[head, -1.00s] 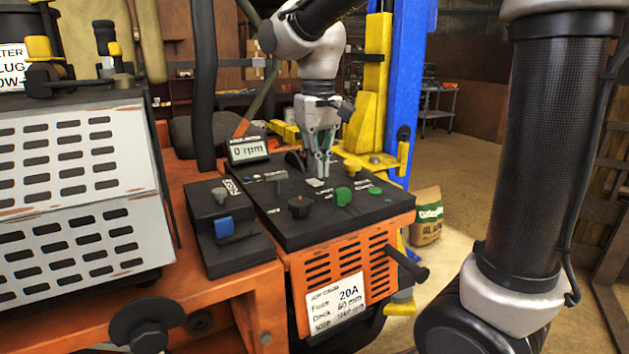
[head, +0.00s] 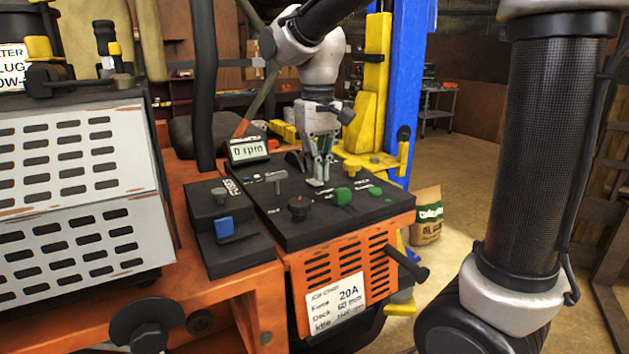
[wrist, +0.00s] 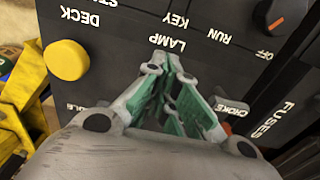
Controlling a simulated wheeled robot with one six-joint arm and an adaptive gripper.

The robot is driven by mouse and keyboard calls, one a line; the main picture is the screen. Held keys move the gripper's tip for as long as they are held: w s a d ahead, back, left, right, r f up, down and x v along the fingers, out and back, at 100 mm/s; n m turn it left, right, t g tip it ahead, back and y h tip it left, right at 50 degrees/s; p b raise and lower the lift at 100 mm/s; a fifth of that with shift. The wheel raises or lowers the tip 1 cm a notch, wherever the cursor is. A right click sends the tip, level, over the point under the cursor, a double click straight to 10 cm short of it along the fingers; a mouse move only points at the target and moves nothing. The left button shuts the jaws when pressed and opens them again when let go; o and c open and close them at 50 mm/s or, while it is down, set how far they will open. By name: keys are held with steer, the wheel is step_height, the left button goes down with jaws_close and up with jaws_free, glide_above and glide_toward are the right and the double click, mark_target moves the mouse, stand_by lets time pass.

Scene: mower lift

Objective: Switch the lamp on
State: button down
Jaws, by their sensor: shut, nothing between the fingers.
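The black control panel (head: 322,231) sits on the orange machine. In the wrist view the LAMP label (wrist: 167,43) reads upside down on the panel, just beyond my fingertips. My gripper (head: 318,184) is shut and empty, pointing down with its tips at or very near the panel top. Its grey fingers with green pads also show in the wrist view (wrist: 165,69). The lamp switch itself cannot be made out; my fingers cover the area beside the label. I cannot tell whether the tips touch it.
Near the fingers are a grey choke lever (wrist: 231,107), a yellow deck knob (wrist: 68,60) and a key knob (wrist: 281,14). The display (head: 248,150) reads 0 rpm.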

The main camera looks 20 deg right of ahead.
steer(key=shift+f, duration=0.7)
steer(key=shift+r, duration=3.55)
steer(key=shift+d, duration=0.1)
steer(key=s+d, duration=0.2)
steer(key=d, duration=0.1)
steer(key=s+d+t, duration=0.1)
steer(key=s+d, duration=0.1)
steer(key=s, duration=0.1)
steer(key=s+d+f+m+t, duration=0.1)
steer(key=s+d, duration=0.2)
steer(key=shift+s+d, duration=0.1)
steer(key=shift+d, duration=0.25)
steer(key=s+d+f+t, duration=0.1)
steer(key=s+d+f, duration=0.1)
steer(key=s, duration=0.3)
steer(key=s+d+f+m+t, duration=0.1)
steer(key=s+d+f, duration=0.2)
steer(key=s+d, duration=0.1)
steer(key=shift+s+f, duration=0.3)
steer(key=shift+s, duration=0.1)
